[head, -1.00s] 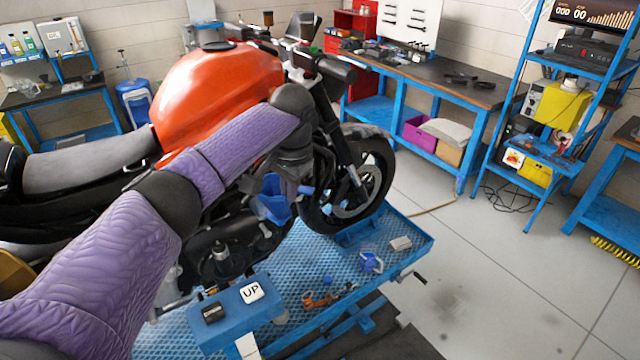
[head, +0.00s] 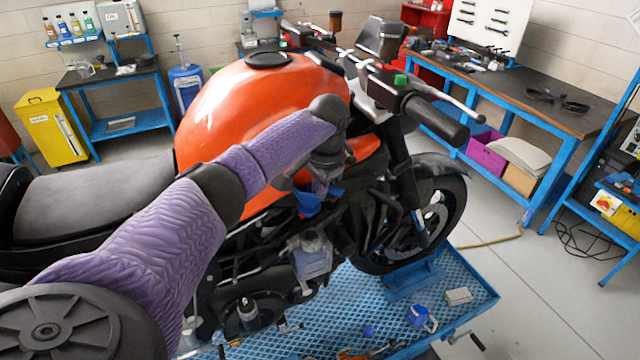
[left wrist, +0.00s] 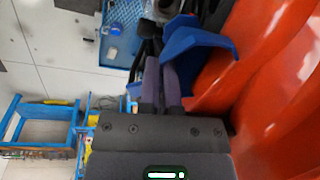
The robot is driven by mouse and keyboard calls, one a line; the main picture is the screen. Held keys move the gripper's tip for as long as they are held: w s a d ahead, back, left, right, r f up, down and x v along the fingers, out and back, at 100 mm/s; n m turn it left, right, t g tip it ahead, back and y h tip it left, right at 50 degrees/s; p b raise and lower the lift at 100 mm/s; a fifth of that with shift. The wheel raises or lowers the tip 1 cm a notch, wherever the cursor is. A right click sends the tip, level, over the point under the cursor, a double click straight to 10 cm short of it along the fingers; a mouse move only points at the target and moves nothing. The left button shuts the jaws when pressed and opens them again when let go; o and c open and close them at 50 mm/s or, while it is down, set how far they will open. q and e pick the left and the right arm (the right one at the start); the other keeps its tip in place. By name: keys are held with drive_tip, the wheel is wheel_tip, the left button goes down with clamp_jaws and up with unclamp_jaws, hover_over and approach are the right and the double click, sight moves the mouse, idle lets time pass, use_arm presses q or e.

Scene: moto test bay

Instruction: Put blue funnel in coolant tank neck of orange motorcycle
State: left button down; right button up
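The orange motorcycle (head: 230,105) stands on a blue lift platform. My left gripper (head: 322,187) is beside its right-hand front part, just below the orange tank. It is shut on the blue funnel (head: 312,203), which shows below it, partly hidden. In the left wrist view the funnel (left wrist: 192,45) sits tilted at the tips of the closed fingers (left wrist: 165,78), close to the orange bodywork. A pale grey tank with a short neck (head: 311,250), seemingly the coolant tank, is low on the motorcycle's side, below the funnel and apart from it. My right gripper is not in view.
The handlebar (head: 435,115) and front wheel (head: 440,215) lie to the right of the gripper. A blue jug (head: 420,317) and a small grey block (head: 458,296) lie on the lift platform (head: 390,308). A workbench (head: 535,100) stands behind at right.

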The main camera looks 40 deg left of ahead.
sight(319, 210)
use_arm(q)
wheel_tip(319, 210, down, 4)
drive_tip(key=shift+s+f, duration=0.1)
drive_tip(key=shift+s, duration=0.05)
drive_tip(key=shift+f, duration=0.7)
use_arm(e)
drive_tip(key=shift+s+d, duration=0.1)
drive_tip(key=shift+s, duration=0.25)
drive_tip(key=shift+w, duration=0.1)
use_arm(q)
drive_tip(key=shift+d, duration=0.1)
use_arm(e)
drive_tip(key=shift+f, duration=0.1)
use_arm(q)
drive_tip(key=shift+w, duration=0.25)
drive_tip(key=shift+f, duration=0.1)
